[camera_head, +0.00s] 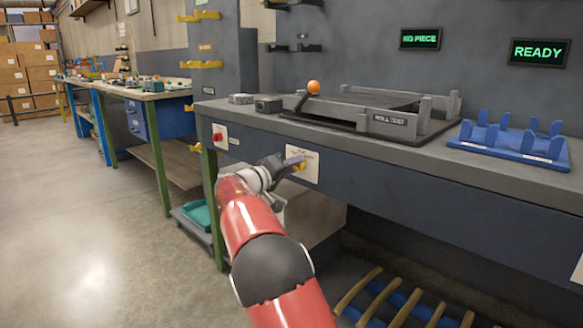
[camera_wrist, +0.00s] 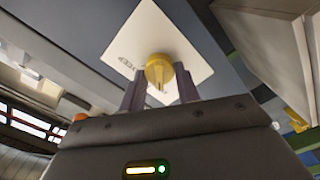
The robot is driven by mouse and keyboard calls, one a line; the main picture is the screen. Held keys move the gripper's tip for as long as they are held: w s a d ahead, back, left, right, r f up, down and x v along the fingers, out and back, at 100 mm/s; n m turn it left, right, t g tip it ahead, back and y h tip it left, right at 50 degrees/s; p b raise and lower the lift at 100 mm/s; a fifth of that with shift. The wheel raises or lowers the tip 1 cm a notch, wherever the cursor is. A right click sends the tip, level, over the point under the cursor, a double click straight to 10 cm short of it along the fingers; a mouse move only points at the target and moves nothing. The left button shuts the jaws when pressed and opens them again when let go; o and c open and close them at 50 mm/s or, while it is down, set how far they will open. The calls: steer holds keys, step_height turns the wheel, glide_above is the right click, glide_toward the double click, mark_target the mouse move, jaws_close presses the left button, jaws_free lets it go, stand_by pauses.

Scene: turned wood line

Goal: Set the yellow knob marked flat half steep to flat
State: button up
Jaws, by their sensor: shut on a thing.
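The yellow knob (camera_wrist: 158,70) sits on a white label plate (camera_wrist: 168,35) on the dark front panel of the bench. In the wrist view it lies between the two fingers of my gripper (camera_wrist: 160,92), which is shut on it. Part of a word, seemingly "STEEP", shows on the plate; the rest is hidden or too small to read. In the head view my gripper (camera_head: 293,163) reaches the plate (camera_head: 305,170), and a bit of the yellow knob (camera_head: 300,168) shows beside the fingers. I cannot tell which mark the knob points to.
A red button (camera_head: 217,137) is on the panel to the left. On the bench top are a roll test ramp (camera_head: 388,122) with an orange ball (camera_head: 313,87) and a blue rack (camera_head: 510,142). Signs read "NO PIECE" (camera_head: 420,39) and "READY" (camera_head: 538,52). The floor at left is clear.

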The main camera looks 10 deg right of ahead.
stand_by(0.3)
steer(key=o, duration=1)
steer(key=shift+a, duration=0.1)
steer(key=b+v, duration=0.1)
steer(key=v, duration=0.6)
steer(key=shift+s+a, duration=0.25)
